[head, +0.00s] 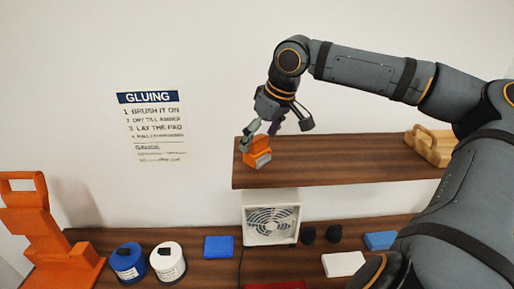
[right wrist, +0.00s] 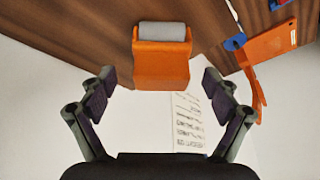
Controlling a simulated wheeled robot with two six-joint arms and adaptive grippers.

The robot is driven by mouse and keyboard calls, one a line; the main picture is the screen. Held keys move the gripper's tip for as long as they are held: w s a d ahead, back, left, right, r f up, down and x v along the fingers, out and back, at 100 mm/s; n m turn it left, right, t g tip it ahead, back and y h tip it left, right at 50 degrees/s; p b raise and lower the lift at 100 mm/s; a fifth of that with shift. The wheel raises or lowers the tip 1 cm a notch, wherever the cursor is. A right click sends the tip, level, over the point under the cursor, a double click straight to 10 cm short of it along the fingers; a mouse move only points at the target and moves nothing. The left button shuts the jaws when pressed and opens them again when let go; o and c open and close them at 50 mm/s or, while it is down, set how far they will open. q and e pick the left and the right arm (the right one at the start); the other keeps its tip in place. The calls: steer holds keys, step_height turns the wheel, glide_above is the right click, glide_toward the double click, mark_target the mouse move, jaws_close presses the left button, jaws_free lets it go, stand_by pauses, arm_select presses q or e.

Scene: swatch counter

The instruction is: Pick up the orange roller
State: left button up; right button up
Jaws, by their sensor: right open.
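The orange roller (head: 257,154), an orange block with a grey cylinder, sits on the left end of the upper wooden shelf. In the right wrist view the roller (right wrist: 162,62) is centred, its grey cylinder at the top of the picture. My right gripper (head: 260,136) is just above and beside the roller in the head view. In the right wrist view the open right gripper (right wrist: 159,78) has one finger on each side of the roller's orange body, with gaps to both. My left gripper is not in view.
A wooden holder (head: 428,146) stands on the right of the upper shelf (head: 340,160). Below are a white fan (head: 271,222), a blue tub (head: 128,262), a white tub (head: 168,262) and small pads. An orange stand (head: 50,235) is at far left.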

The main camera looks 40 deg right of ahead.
steer(key=x, duration=0.3)
steer(key=shift+w+a+f+p, duration=0.2)
steer(key=shift+w+f+p, duration=0.1)
steer(key=shift+p, duration=0.1)
steer(key=shift+w+d+f, duration=0.15)
steer(key=shift+w+f, duration=0.15)
steer(key=shift+s+r, duration=0.1)
steer(key=shift+s, duration=0.1)
steer(key=c, duration=1.5)
steer(key=shift+r, duration=0.35)
step_height(320, 180, up, 3)
steer(key=shift+w+p, duration=0.15)
steer(key=shift+p, duration=0.6)
steer(key=s+r, duration=0.1)
steer(key=a+r, duration=0.1)
steer(key=s+a+r, duration=0.1)
steer(key=r, duration=0.1)
steer(key=shift+s+a, duration=0.1)
steer(key=shift+s, duration=0.25)
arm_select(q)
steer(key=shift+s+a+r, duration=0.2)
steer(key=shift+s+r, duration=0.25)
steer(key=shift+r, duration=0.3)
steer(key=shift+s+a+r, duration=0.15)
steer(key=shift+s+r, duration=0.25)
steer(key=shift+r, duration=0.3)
arm_select(e)
steer(key=s+a+r, duration=0.5)
steer(key=s+a, duration=0.2)
steer(key=s, duration=0.1)
